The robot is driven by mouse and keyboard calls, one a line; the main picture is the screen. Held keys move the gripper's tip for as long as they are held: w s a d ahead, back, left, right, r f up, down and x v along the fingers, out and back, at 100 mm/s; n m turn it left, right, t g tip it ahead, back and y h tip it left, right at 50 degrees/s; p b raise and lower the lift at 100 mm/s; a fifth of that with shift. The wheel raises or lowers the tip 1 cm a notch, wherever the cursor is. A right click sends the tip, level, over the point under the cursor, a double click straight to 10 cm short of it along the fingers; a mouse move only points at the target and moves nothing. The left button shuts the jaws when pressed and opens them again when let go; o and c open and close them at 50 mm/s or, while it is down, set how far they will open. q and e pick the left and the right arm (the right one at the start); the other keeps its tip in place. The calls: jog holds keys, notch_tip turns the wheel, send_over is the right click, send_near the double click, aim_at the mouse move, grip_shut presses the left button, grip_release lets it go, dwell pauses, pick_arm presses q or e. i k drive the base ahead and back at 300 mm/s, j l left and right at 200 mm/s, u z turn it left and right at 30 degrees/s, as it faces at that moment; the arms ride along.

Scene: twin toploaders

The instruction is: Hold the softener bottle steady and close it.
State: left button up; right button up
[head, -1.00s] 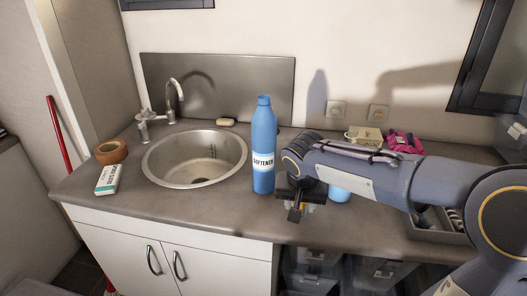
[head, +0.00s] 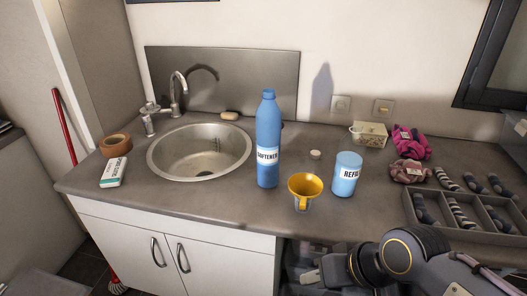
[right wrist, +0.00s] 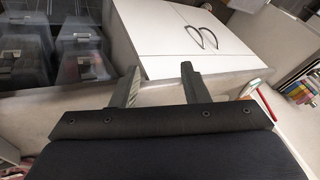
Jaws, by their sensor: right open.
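The blue softener bottle (head: 268,145) stands upright on the counter, right of the sink, its label facing me. Its top is plain blue; I cannot make out the mouth clearly. A small pale round piece (head: 315,154), which looks like a cap, lies on the counter behind a yellow funnel-like piece (head: 305,184). My right gripper (head: 308,278) is low in front of the counter's edge, apart from the bottle. In the right wrist view its two fingers (right wrist: 157,78) stand apart with nothing between them. My left gripper is in neither view.
A blue refill container (head: 346,175) stands right of the yellow piece. A divided tray (head: 466,216) with socks, cloth items (head: 410,143) and a small box (head: 369,135) are at the right. The sink (head: 199,152) is left of the bottle.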

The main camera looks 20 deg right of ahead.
aim_at(268, 114)
jog(key=i+j+z, duration=0.15)
jog(key=i+j, duration=0.3)
jog(key=i+j+z, duration=0.15)
jog(key=i+j, duration=0.3)
jog(key=i+j+z, duration=0.15)
jog(key=i+j, duration=0.25)
jog(key=j, duration=0.25)
